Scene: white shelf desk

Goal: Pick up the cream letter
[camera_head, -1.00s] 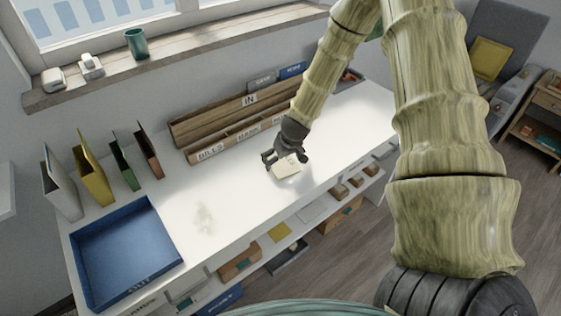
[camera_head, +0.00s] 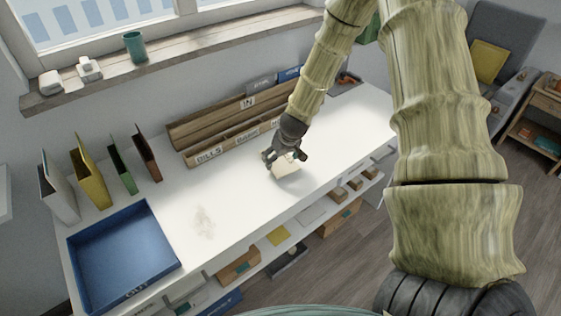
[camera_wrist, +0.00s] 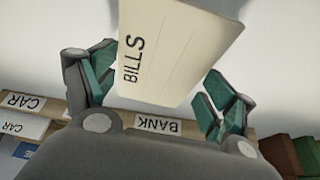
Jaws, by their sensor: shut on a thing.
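The cream letter (camera_head: 283,170) is between the fingers of my gripper (camera_head: 285,157), over the white desk in the head view. It looks tilted, and part of it is hidden by the fingers. I cannot tell whether its lower edge touches the desk. In the wrist view the letter (camera_wrist: 178,52) fills the upper middle and shows the word BILLS at its left side. The teal-padded fingers of my gripper (camera_wrist: 158,92) stand on either side of it, shut on it.
A wooden sorter (camera_head: 228,142) labelled BILLS, BANK and IN stands along the desk's back. A blue OUT tray (camera_head: 160,226) is at the left front, with several upright folders (camera_head: 92,180) behind it.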

